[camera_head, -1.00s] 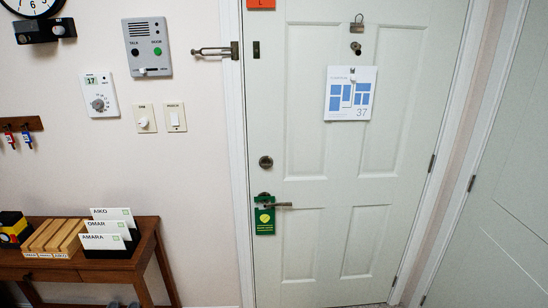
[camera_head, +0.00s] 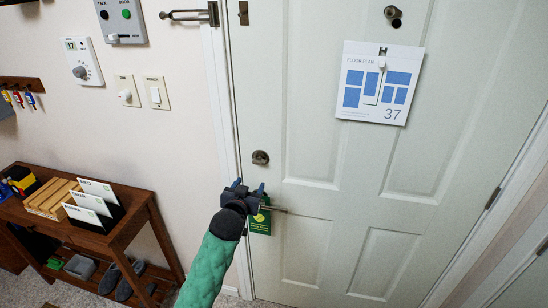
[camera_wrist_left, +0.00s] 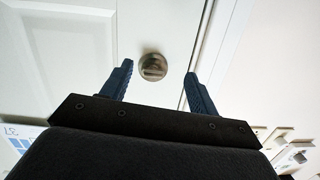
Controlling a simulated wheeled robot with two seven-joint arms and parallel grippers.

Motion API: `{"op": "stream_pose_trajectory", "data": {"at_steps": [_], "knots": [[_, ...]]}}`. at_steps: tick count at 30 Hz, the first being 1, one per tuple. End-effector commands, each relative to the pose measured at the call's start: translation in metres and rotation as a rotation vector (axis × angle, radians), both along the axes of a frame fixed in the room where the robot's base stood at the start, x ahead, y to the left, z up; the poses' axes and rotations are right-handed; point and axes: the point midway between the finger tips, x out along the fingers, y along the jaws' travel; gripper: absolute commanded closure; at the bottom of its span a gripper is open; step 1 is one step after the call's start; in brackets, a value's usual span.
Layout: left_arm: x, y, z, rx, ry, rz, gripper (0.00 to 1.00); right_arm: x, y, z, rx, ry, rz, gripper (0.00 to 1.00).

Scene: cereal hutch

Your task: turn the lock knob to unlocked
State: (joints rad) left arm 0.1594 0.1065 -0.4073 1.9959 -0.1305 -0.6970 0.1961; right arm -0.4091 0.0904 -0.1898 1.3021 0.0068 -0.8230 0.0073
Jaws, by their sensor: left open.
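The lock knob (camera_head: 260,157) is a small round metal knob on the white door (camera_head: 310,150), near its left edge. In the left wrist view the knob (camera_wrist_left: 154,66) shows beyond and between the two fingertips, apart from them. My left gripper (camera_head: 248,186) is open and empty, just below the knob in the head view; it also shows in the left wrist view (camera_wrist_left: 158,74). My green-sleeved left arm reaches up from below. My right gripper is not in view.
A door handle (camera_head: 276,209) with a green hanger (camera_head: 260,222) sits below the knob, partly behind my left gripper. A floor plan sheet (camera_head: 372,112) hangs on the door. A wooden table (camera_head: 135,215) with card files stands at the left. Wall switches (camera_head: 156,93) are left of the frame.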

Motion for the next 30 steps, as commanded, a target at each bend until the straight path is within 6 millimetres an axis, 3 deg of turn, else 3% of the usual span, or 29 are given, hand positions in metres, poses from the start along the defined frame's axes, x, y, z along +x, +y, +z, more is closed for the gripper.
{"op": "stream_pose_trajectory", "data": {"at_steps": [7,14,30], "knots": [[0.001,-0.004,0.021,-0.075,-0.098,-0.021,0.40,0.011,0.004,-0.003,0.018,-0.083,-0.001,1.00],[0.005,-0.008,0.028,-0.119,-0.118,-0.028,0.40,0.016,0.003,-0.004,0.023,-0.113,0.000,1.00],[0.063,-0.027,0.029,-0.118,-0.115,-0.027,0.40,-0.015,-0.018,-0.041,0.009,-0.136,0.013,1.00]]}}
